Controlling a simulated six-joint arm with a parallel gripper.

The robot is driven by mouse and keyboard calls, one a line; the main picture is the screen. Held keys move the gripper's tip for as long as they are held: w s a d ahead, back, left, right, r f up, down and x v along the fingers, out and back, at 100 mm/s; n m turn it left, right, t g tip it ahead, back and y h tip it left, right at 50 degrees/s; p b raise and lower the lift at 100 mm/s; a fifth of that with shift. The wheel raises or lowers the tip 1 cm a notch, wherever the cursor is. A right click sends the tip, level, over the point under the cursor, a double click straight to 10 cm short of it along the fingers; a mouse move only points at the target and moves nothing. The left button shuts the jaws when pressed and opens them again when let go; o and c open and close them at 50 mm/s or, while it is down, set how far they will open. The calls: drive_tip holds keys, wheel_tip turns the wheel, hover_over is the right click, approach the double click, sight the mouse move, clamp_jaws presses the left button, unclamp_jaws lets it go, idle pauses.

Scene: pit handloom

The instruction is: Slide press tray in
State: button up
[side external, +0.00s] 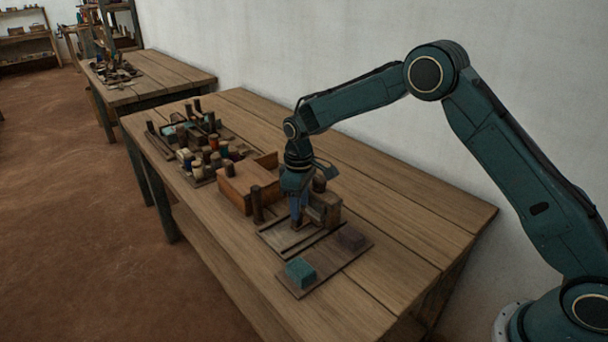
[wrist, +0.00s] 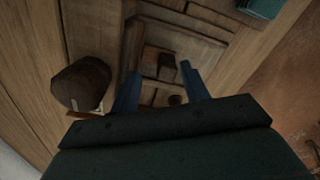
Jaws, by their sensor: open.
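My gripper (side external: 297,220) points down over the near part of the work table. In the wrist view its two blue fingers (wrist: 159,69) are apart. A small brown wooden block (wrist: 158,64) shows between the fingertips, and I cannot tell if they touch it. Below is a flat wooden piece with raised strips (side external: 285,236), which looks like the press tray; it also shows in the wrist view (wrist: 185,42). A wooden block (side external: 327,207) and a dark post (side external: 257,205) stand on either side of the gripper. My fingers hide part of the tray area.
An open wooden box (side external: 245,186) stands behind the gripper. Several spools (side external: 205,160) crowd the far end. The table's right side (side external: 420,220) is clear.

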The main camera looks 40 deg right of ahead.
drive_tip(key=shift+a+r, duration=0.15)
drive_tip(key=shift+r, duration=1.35)
drive_tip(key=shift+s+r, duration=0.2)
drive_tip(key=shift+r, duration=0.3)
drive_tip(key=s+d+r+m+t, duration=0.1)
drive_tip(key=s+d+r, duration=0.1)
drive_tip(key=s+r, duration=0.65)
drive_tip(key=s+d+r+m+t, duration=0.2)
drive_tip(key=s+r, duration=0.5)
drive_tip(key=r, duration=0.3)
drive_tip(key=s+d+m+t, duration=0.2)
drive_tip(key=s, duration=1.9)
drive_tip(key=shift+s+d+r+m+t, duration=0.2)
drive_tip(key=shift+s+r+m+t, duration=0.1)
drive_tip(key=shift+s+r+m, duration=0.1)
